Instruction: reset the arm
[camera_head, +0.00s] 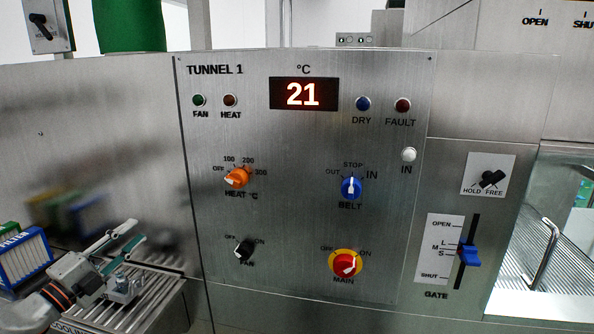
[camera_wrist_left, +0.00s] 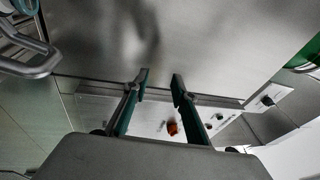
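My left gripper (camera_head: 138,231) is at the lower left of the head view, in front of the steel wall and left of the control panel. Its two fingers are apart with nothing between them. The wrist view shows the same gripper (camera_wrist_left: 160,78) open and empty, with bare steel beyond the fingertips. It appears clear of the panel's knobs. My right gripper is not in view.
The TUNNEL 1 panel (camera_head: 300,215) has several knobs and a display (camera_head: 303,94) reading 21. A blue gate slider (camera_head: 468,256) is at right.

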